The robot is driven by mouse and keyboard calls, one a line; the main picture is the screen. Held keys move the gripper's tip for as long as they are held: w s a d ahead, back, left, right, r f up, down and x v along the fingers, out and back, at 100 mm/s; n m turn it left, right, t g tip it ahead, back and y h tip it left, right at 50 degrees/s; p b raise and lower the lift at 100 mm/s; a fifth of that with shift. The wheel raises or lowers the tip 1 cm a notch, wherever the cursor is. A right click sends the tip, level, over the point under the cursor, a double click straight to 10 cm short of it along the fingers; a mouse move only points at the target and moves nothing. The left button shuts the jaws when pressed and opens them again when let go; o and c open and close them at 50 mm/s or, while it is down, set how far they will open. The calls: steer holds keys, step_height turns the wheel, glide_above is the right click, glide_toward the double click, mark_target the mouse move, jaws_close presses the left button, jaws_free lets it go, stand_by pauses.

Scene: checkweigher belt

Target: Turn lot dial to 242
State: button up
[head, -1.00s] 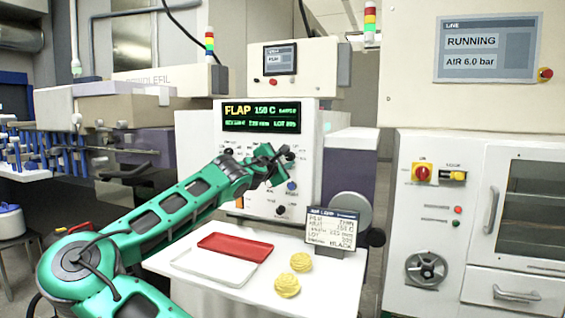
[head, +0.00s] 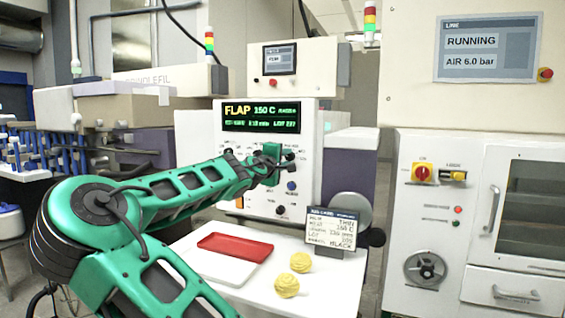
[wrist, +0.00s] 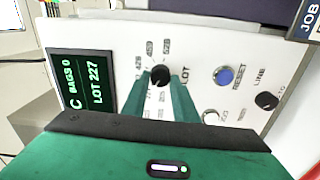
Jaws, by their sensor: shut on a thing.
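The lot dial (wrist: 160,76) is a small black knob beside the printed word LOT on the white panel, with numbers around it. My gripper (wrist: 161,88) is shut on this knob, one green finger on each side. In the head view, my gripper (head: 272,162) is at the panel front and covers the dial. The dark display (wrist: 83,83) reads LOT 227 in green in the wrist view. The same display (head: 261,117) shows FLAP and 150 C in the head view, with smaller green text below.
A blue RESET button (wrist: 224,75) and a black LINE knob (wrist: 266,101) sit near the dial. Below the panel, a white table (head: 325,290) holds a red tray (head: 236,247), two yellow coiled items (head: 301,262) and a job card (head: 333,226).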

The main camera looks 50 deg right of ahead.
steer(key=m, duration=0.5)
steer(key=shift+s+f, duration=0.1)
steer(key=shift+f, duration=0.2)
steer(key=shift+m, duration=1.5)
steer(key=shift+f, duration=0.1)
steer(key=shift+a, duration=0.1)
steer(key=o, duration=1.1)
steer(key=shift+w, duration=0.2)
steer(key=shift+c, duration=0.2)
steer(key=shift+s+r, duration=0.1)
steer(key=shift+r, duration=0.1)
steer(key=v, duration=1)
steer(key=shift+a, duration=0.25)
steer(key=shift+f, duration=0.15)
